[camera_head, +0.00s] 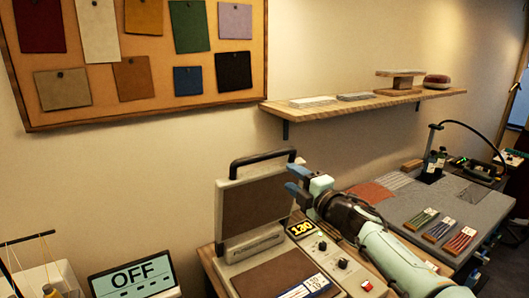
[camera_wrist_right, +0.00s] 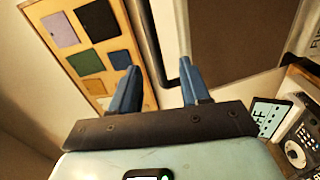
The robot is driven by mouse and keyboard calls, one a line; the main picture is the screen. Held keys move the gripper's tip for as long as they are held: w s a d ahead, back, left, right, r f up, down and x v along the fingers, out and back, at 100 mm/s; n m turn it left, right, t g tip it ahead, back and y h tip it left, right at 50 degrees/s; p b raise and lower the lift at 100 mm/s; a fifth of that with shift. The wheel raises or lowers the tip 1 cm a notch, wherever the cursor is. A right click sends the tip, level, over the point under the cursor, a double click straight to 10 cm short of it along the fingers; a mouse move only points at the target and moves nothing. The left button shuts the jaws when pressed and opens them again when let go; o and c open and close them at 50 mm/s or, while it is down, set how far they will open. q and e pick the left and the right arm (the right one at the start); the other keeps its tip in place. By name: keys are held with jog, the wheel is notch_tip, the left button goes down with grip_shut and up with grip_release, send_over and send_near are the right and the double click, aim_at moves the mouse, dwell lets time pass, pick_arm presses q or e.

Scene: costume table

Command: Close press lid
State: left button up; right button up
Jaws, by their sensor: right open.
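The press (camera_head: 268,245) stands on the table with its lid (camera_head: 256,208) raised nearly upright. A black handle (camera_head: 262,158) runs along the lid's top edge. My right gripper (camera_head: 292,180) is at the right side of the lid, just below the handle's right end, with blue fingers pointing left. In the right wrist view the gripper (camera_wrist_right: 158,76) is open, and the black handle (camera_wrist_right: 152,45) shows between and beyond the fingers. The lid (camera_wrist_right: 235,38) shows at the right there. I cannot tell whether a finger touches the handle. My left gripper is not in view.
A display reading 130 (camera_head: 300,228) and knobs sit on the press's right side. An OFF sign (camera_head: 133,278) stands at lower left. A grey mat (camera_head: 410,200) with colored strips lies to the right. A wall shelf (camera_head: 360,102) and swatch board (camera_head: 140,112) are behind.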

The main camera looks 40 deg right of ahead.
aim_at(270, 157)
jog(key=w+p, duration=0.1)
jog(key=w, duration=0.3)
jog(key=w+d+r+p, duration=0.1)
jog(key=w, duration=0.3)
jog(key=w+p, duration=0.1)
jog(key=w, duration=0.2)
jog(key=shift+w+d+r, duration=0.15)
jog(key=shift+w+r, duration=0.25)
jog(key=shift+w+d+f, duration=0.1)
jog(key=shift+w+f, duration=0.05)
jog(key=shift+w, duration=0.4)
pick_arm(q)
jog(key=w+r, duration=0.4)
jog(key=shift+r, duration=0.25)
pick_arm(e)
jog(key=shift+s, duration=0.1)
grip_shut()
